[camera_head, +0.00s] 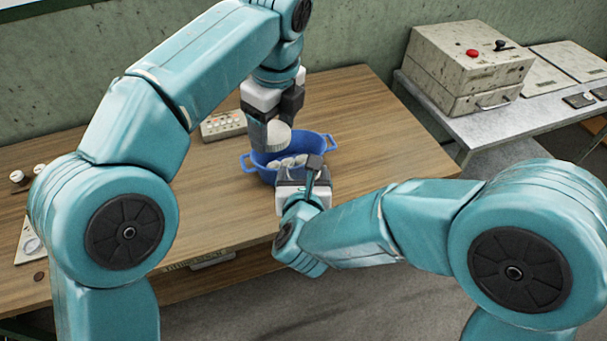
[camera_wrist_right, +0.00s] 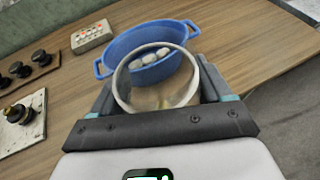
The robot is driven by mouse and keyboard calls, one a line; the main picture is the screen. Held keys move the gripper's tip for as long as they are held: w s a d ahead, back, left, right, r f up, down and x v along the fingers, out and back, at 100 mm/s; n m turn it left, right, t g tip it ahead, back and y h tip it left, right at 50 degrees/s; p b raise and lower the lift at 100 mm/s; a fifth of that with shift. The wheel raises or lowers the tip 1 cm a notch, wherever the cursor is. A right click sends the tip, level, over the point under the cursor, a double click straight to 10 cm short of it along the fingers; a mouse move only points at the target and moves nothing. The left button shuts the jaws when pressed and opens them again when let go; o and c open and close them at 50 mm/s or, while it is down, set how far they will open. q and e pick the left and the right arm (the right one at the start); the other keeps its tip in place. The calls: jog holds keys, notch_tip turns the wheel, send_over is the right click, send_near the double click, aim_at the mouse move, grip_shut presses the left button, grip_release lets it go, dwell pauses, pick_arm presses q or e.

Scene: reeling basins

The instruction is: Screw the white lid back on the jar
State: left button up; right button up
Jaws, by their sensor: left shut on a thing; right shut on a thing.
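The round white lid (camera_head: 277,138) is in my left gripper (camera_head: 272,128), which is shut on it and holds it above the blue basin. The clear glass jar (camera_wrist_right: 160,98) is between the fingers of my right gripper (camera_wrist_right: 157,100), shut around it. In the wrist view the jar's round rim is open, with no lid on it. In the head view my right gripper (camera_head: 308,168) is lower and in front of the basin, and the jar is hard to make out there. The lid and jar are apart. My left gripper is not in the wrist view.
The blue two-handled basin (camera_head: 318,146) holds several white cocoons, just behind the jar. A panel with small buttons (camera_head: 224,125) lies behind it. Round knobs stand on the left (camera_wrist_right: 18,113). A control box (camera_head: 466,70) sits on the side table. Bare wood lies right of the basin.

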pick_arm(q)
jog(key=m, duration=0.1)
send_near(304, 160)
jog(key=s+a, duration=0.1)
jog(key=s, duration=0.1)
jog(key=shift+s+r, duration=0.15)
jog(key=shift+r, duration=0.35)
jog(key=shift+f, duration=2.05)
jog(key=shift+f, duration=0.9)
jog(key=shift+f, duration=0.95)
